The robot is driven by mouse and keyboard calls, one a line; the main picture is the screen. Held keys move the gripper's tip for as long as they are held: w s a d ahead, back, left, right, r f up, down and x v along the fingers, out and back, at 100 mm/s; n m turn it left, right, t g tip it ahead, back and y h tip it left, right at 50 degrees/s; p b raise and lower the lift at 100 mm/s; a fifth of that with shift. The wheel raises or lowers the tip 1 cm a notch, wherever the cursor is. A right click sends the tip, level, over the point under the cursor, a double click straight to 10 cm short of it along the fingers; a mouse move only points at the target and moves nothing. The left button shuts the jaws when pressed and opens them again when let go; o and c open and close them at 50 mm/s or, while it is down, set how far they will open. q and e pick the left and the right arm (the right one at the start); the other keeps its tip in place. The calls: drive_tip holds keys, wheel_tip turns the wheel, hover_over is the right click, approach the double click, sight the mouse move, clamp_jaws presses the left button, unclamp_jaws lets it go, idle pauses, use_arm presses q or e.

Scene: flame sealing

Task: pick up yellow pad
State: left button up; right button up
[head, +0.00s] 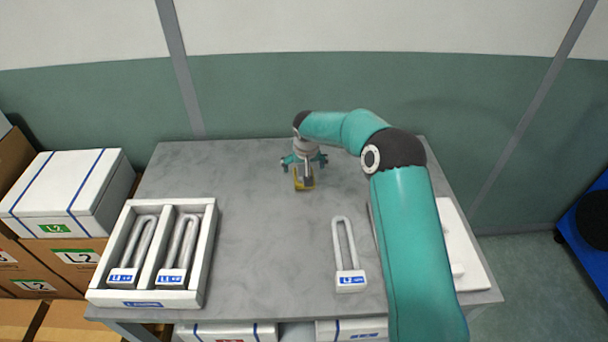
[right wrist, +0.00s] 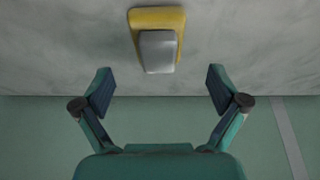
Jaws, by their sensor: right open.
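The yellow pad (head: 304,184) lies on the grey table toward the back, with a grey block on top of it. In the right wrist view the yellow pad (right wrist: 157,18) shows at the top centre, and the grey block (right wrist: 157,52) covers its lower middle. My right gripper (head: 304,163) is over the pad in the head view. In the right wrist view my right gripper (right wrist: 160,90) is open and empty, its two fingers spread wider than the pad. The pad lies beyond the fingertips there, apart from them. My left gripper is not in view.
A white tray (head: 211,235) holds two U-shaped tubes at the left of the grey table (head: 250,260). Another U-shaped tube (head: 345,245) lies at front right. A white panel (head: 465,245) is partly behind my right arm. The middle is clear.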

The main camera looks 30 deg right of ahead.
sight(304, 171)
drive_tip(key=p+x, duration=0.2)
drive_tip(key=x, duration=0.3)
drive_tip(key=shift+d, duration=0.1)
drive_tip(key=shift+w+f, duration=0.15)
drive_tip(key=shift+f, duration=0.15)
drive_tip(key=shift+c, duration=0.3)
drive_tip(key=c, duration=1.2)
drive_tip(key=shift+r, duration=0.15)
wheel_tip(304, 171, up, 9)
drive_tip(key=shift+r+b, duration=0.1)
drive_tip(key=shift+b, duration=0.75)
wheel_tip(304, 171, up, 11)
drive_tip(key=shift+f, duration=0.15)
